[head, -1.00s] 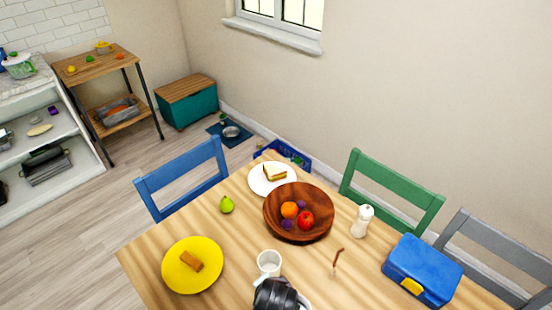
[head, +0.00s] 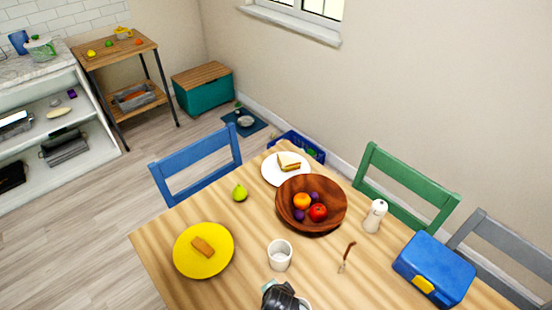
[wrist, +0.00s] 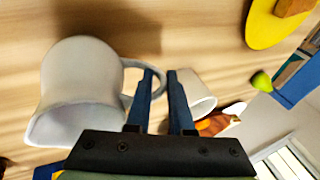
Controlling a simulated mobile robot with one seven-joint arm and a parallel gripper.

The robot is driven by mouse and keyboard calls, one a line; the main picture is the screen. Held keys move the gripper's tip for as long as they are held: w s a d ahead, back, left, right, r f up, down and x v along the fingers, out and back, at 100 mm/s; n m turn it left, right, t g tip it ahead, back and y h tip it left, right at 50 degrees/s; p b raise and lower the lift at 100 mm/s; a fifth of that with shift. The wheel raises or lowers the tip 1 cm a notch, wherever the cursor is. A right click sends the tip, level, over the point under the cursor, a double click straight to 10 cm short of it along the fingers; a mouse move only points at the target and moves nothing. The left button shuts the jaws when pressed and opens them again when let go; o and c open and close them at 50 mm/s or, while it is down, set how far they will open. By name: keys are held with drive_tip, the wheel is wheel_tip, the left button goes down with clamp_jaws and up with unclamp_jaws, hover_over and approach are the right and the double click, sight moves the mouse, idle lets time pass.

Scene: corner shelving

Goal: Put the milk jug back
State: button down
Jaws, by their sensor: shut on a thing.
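The milk jug appears to be the white jug (wrist: 80,85) at the left of the wrist view, with its open rim toward the lower left. My gripper (wrist: 161,72) is shut on its handle, which runs to the fingertips. In the head view my gripper (head: 280,292) is at the bottom edge, and only a sliver of white shows beside it. A white cup (head: 280,255) stands just beyond it on the table; it also shows in the wrist view (wrist: 196,92), partly behind a finger. Whether the jug touches the table is unclear.
The wooden table (head: 215,290) holds a yellow plate (head: 185,262), a pear (head: 240,193), a fruit bowl (head: 290,222), a sandwich plate (head: 270,172), a shaker (head: 375,216) and a blue lunchbox (head: 435,262). Shelves (head: 90,158) and a wooden cart (head: 115,50) stand far left, across open floor.

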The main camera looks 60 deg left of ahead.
drive_tip(key=shift+a+f, duration=0.1)
drive_tip(key=shift+f, duration=0.05)
drive_tip(key=c, duration=0.8)
unclamp_jaws()
drive_tip(key=v, duration=1.2)
drive_tip(key=shift+r+p, duration=0.25)
drive_tip(key=shift+p, duration=0.2)
